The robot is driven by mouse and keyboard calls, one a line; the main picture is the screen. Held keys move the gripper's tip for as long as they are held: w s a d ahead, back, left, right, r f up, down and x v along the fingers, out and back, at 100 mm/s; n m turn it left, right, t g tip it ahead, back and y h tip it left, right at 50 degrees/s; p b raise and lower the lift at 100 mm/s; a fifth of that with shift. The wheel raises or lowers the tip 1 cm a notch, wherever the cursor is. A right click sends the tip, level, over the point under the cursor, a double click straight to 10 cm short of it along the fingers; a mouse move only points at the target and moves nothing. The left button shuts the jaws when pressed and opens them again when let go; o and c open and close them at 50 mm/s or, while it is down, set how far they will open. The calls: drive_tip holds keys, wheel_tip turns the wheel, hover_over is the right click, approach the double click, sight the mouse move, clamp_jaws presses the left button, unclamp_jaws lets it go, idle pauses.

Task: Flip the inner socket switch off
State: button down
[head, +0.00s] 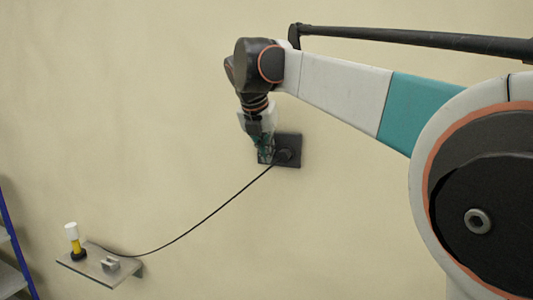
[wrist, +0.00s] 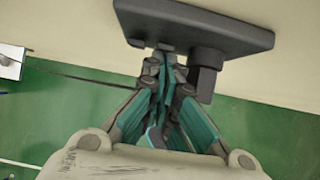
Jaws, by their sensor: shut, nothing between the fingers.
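A dark socket plate (head: 292,140) is mounted on the wall, with a round black plug (head: 284,155) in its right part and a black cable running from it. My gripper (head: 265,158) is in front of the plate's left part, beside the plug. In the wrist view the socket plate (wrist: 200,28) is at the top, and the blocky plug (wrist: 206,72) sticks out of it just right of my gripper (wrist: 165,58). The fingers are shut and empty, with their tips at or very near the plate. The switch itself is hidden behind the fingertips.
The cable (head: 205,220) hangs down left to a small wall shelf (head: 75,265). On the shelf stand a yellow and white item (head: 73,240) and a small grey bracket (head: 110,264). A blue-framed rack (head: 12,240) is at the far left. The wall around the plate is clear.

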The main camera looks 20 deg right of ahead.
drive_tip(key=shift+t+h, duration=0.3)
drive_tip(key=shift+t, duration=0.1)
drive_tip(key=shift+r+p, duration=0.65)
drive_tip(key=shift+r, duration=0.1)
